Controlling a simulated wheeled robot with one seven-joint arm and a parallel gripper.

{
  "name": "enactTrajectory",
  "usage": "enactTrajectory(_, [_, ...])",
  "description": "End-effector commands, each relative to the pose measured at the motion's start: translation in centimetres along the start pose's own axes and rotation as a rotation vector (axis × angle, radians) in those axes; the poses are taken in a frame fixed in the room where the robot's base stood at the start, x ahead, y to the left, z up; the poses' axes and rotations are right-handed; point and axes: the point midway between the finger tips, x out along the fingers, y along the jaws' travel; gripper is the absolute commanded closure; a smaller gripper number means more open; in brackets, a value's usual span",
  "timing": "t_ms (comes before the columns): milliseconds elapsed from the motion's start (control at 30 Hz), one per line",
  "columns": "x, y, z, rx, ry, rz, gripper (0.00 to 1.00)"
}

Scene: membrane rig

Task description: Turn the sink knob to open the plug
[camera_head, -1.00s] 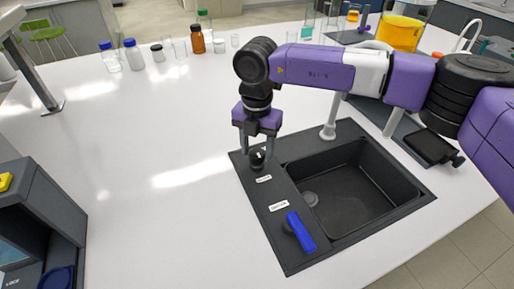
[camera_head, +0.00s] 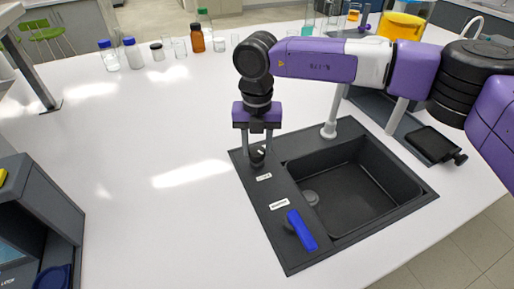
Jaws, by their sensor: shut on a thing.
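The black sink knob (camera_head: 257,158) stands on the left rim of the dark sink (camera_head: 345,183), near its far left corner. A small white label (camera_head: 264,177) lies just in front of it. My gripper (camera_head: 257,151) points straight down over the knob and is shut on it, one finger on each side. The plug (camera_head: 311,198) is a grey disc at the left of the basin floor; whether it is raised cannot be told. A blue lever handle (camera_head: 302,230) sits on the same rim nearer the front, beside a second label (camera_head: 279,204).
The grey faucet (camera_head: 329,125) rises behind the basin, close to my arm. Several bottles and glass vessels, among them a brown bottle (camera_head: 197,39), stand along the back. A dark grey device (camera_head: 38,215) stands at the left. The white worktop left of the sink is clear.

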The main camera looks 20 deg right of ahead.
Motion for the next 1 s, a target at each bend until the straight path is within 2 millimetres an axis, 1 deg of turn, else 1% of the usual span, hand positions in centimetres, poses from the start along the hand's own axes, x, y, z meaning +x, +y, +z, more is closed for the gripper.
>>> enactTrajectory(1000, [-0.07,0.02,0.1,-0.967,-0.004,-0.001,1.0])
